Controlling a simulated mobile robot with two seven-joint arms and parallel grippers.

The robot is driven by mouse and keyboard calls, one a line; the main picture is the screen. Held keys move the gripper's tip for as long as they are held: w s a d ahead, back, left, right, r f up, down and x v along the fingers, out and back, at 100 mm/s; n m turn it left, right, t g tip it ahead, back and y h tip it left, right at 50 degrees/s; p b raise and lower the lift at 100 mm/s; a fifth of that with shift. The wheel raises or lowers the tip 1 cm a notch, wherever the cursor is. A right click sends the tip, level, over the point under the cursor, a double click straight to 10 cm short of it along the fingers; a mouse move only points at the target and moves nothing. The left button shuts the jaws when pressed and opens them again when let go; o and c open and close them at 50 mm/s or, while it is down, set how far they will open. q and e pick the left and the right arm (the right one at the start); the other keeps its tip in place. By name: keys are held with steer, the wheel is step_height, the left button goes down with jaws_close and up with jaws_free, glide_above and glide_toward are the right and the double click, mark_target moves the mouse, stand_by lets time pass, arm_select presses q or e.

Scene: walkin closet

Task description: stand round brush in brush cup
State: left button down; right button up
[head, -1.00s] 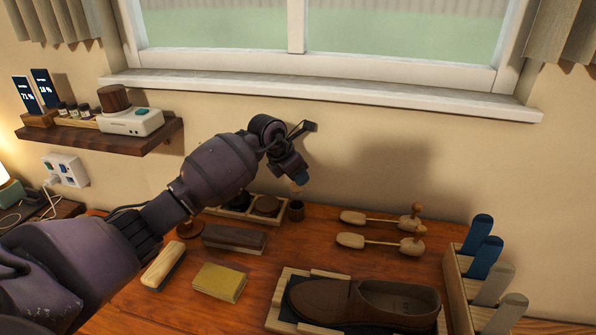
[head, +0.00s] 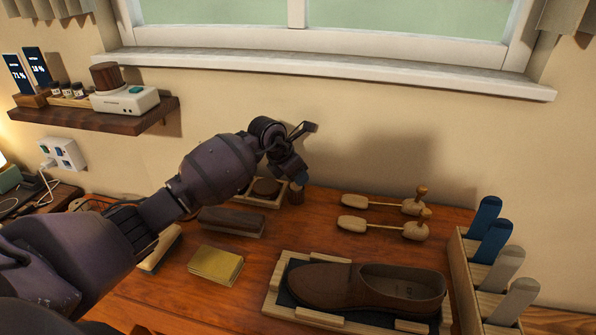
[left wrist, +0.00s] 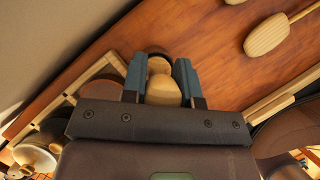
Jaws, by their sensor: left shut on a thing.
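The dark rim of the cup (left wrist: 157,51) shows just behind the brush. The brush's lower end is hidden, so I cannot tell how deep it sits in the cup. My right gripper is not in view.
A tray with round tins (head: 264,190) stands left of the cup. Wooden shoe trees (head: 385,226) lie to the right. A brown shoe (head: 370,288), a yellow sponge block (head: 215,264), a brown block brush (head: 232,221) and a rack of handled tools (head: 485,265) stand nearer.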

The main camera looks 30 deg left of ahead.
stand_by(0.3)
arm_select(q)
steer(key=c, duration=0.8)
jaws_free()
steer(key=shift+f, duration=0.1)
steer(key=p+v, duration=0.1)
steer(key=v, duration=0.9)
steer(key=shift+s+r, duration=0.15)
steer(key=shift+r, duration=0.25)
